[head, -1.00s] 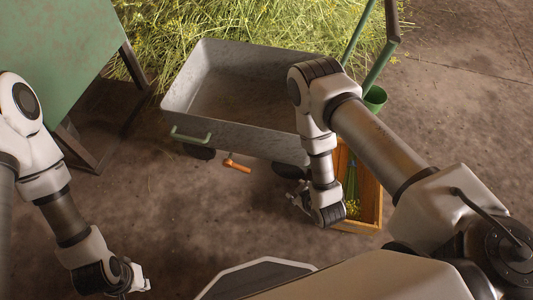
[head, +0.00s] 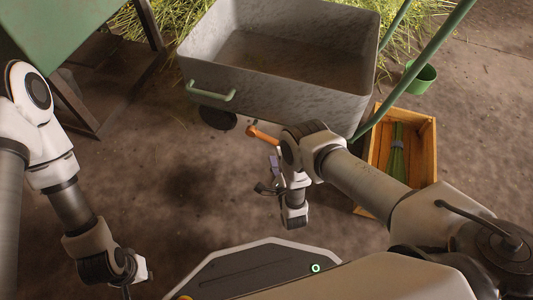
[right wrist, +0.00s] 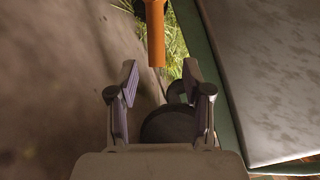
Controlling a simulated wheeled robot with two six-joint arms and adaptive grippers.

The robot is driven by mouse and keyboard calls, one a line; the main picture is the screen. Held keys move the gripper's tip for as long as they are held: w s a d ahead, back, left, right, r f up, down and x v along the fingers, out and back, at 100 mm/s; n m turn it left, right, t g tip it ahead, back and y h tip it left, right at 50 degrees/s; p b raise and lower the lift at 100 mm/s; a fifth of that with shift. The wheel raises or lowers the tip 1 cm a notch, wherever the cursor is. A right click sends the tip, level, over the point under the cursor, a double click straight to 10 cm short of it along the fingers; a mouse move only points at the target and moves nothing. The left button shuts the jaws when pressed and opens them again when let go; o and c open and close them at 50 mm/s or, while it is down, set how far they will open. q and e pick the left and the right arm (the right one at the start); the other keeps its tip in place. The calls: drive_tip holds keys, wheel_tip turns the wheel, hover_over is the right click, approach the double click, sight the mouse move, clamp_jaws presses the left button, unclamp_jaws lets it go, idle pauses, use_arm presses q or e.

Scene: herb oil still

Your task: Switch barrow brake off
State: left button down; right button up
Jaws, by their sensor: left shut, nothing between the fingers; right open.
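The grey metal barrow (head: 290,108) stands at the top centre, with a green handle (head: 211,92) on its near left side and a dark wheel below. An orange brake lever (head: 262,134) sticks out low under the barrow's near side. My right gripper (head: 268,178) is open and empty just below the lever. In the right wrist view, the lever (right wrist: 156,35) hangs ahead of the spread fingers (right wrist: 160,78), near the middle of the gap and apart from them. My left gripper (head: 142,280) is shut and empty at the lower left, far from the barrow.
A wooden crate (head: 428,150) holding a green bundle (head: 396,155) stands right of my right arm. A green bucket (head: 421,78) is behind it. A green table (head: 60,30) on dark legs is at upper left. Cut herbs lie behind. The floor between my arms is clear.

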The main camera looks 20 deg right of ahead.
sight(273, 144)
drive_tip(key=w+b, duration=0.1)
drive_tip(key=w, duration=0.1)
drive_tip(key=w+b, duration=0.1)
drive_tip(key=w, duration=0.1)
drive_tip(key=w+f+b, duration=0.1)
drive_tip(key=w, duration=0.1)
drive_tip(key=shift+w+d+b, duration=0.2)
drive_tip(key=shift+w+b, duration=0.15)
drive_tip(key=shift+w+r, duration=0.2)
drive_tip(key=shift+w, duration=0.15)
clamp_jaws()
